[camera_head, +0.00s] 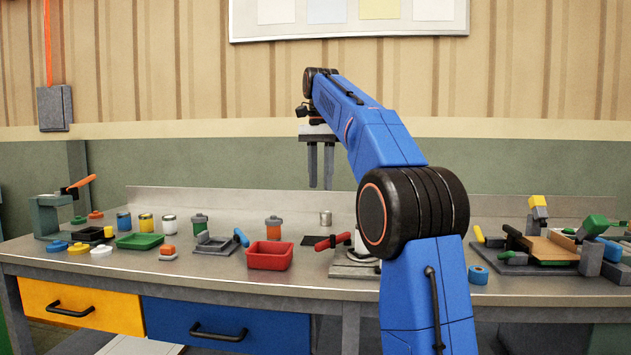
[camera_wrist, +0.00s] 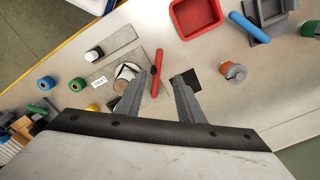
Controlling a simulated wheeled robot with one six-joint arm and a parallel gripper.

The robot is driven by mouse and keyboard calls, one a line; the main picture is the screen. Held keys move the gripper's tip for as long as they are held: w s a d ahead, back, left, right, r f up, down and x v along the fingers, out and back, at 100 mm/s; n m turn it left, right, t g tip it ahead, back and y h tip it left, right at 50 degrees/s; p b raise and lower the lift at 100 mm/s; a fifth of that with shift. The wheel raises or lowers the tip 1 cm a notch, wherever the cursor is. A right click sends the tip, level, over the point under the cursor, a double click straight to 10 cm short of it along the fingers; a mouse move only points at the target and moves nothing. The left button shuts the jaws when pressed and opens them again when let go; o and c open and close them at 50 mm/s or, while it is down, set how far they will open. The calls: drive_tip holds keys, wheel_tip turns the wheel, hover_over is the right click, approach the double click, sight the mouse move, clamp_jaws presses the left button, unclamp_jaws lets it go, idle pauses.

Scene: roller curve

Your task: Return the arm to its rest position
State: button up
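My blue arm (camera_head: 385,135) reaches up and forward over the workbench. My gripper (camera_head: 320,187) hangs high above the bench, pointing down, in the head view. Its two grey fingers are apart with nothing between them. In the wrist view my gripper (camera_wrist: 163,78) also shows open and empty, with the bench well below. A red-handled device (camera_wrist: 155,72) lies on the bench beneath the gap between the fingers. My arm partly hides that device (camera_head: 333,242) in the head view.
The bench (camera_head: 200,280) carries a red tray (camera_head: 269,262), a green tray (camera_head: 139,241), several jars, a blue-handled clamp (camera_head: 216,243) and a board fixture (camera_head: 549,250) at the right. A wall panel (camera_head: 349,31) hangs behind. The air around my gripper looks clear.

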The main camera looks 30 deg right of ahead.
drive_tip(key=shift+s, duration=0.1)
drive_tip(key=s+a+f+n+t, duration=0.1)
drive_tip(key=s+a+f+n, duration=0.3)
drive_tip(key=s+f, duration=0.8)
drive_tip(key=s+a+f+n+t, duration=0.2)
drive_tip(key=s+f+n, duration=0.3)
drive_tip(key=s+f, duration=0.8)
drive_tip(key=s+a+f+n+t, duration=0.1)
drive_tip(key=s+a+f+n, duration=0.4)
drive_tip(key=s+f, duration=0.7)
drive_tip(key=shift+s+a+f+t, duration=0.2)
drive_tip(key=shift+a+t, duration=0.1)
drive_tip(key=shift+t, duration=0.1)
